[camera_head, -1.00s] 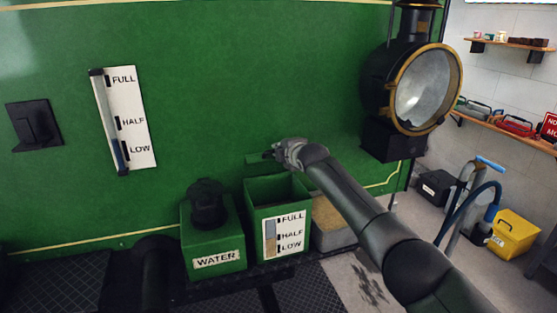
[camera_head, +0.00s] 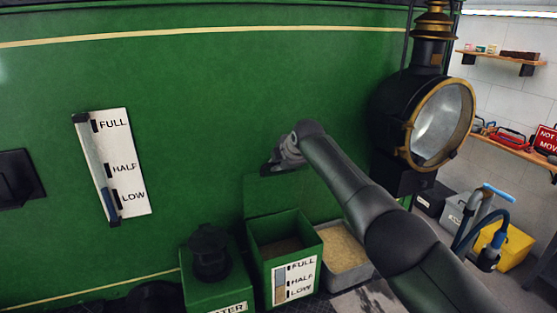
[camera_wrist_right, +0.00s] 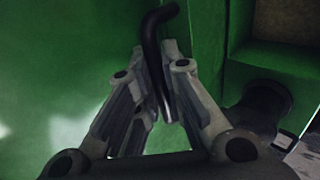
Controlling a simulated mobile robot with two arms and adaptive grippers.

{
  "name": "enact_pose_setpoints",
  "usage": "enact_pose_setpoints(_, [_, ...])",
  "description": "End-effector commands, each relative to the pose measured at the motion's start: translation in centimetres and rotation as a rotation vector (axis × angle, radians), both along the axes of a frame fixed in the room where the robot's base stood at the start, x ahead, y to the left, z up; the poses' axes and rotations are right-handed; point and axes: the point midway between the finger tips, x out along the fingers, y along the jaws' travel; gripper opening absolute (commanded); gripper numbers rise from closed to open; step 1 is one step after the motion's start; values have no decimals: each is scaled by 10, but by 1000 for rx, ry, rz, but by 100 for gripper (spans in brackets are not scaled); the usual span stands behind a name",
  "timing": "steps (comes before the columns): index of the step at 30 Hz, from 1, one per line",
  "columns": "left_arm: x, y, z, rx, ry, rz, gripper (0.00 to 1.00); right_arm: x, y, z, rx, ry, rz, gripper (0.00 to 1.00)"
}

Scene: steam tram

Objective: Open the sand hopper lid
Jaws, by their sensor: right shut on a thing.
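The sand hopper (camera_head: 290,262) is a green box with a FULL/HALF/LOW gauge plate on its front, low at the middle of the head view. Its top is open and brownish sand shows inside. The green lid (camera_head: 272,197) stands raised at the back of the box, against the green tram wall. My right gripper (camera_head: 280,163) is at the lid's upper edge. In the right wrist view my right gripper (camera_wrist_right: 165,112) is shut on a curved black handle (camera_wrist_right: 152,35). The handle is hidden by the gripper in the head view. My left gripper is out of view.
The green water box (camera_head: 218,285) with a black cap (camera_head: 208,252) stands left of the hopper. A grey tray of sand (camera_head: 345,250) is to its right. A large lamp (camera_head: 440,118) juts out at the right, near my right arm.

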Motion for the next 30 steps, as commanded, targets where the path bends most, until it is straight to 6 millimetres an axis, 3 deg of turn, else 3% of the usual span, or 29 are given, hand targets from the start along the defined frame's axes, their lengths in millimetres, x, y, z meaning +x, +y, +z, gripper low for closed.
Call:
enact_pose_setpoints(11, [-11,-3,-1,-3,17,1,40,-1,0,-4,-9,7,3,0])
enact_pose_setpoints(12, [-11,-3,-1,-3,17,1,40,-1,0,-4,-9,7,3,15])
enact_pose_setpoints(16, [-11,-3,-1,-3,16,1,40,-1,0,-3,-7,6,3,31])
enact_pose_setpoints(30, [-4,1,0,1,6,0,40,-2,-1,-1,-4,7,1,32])
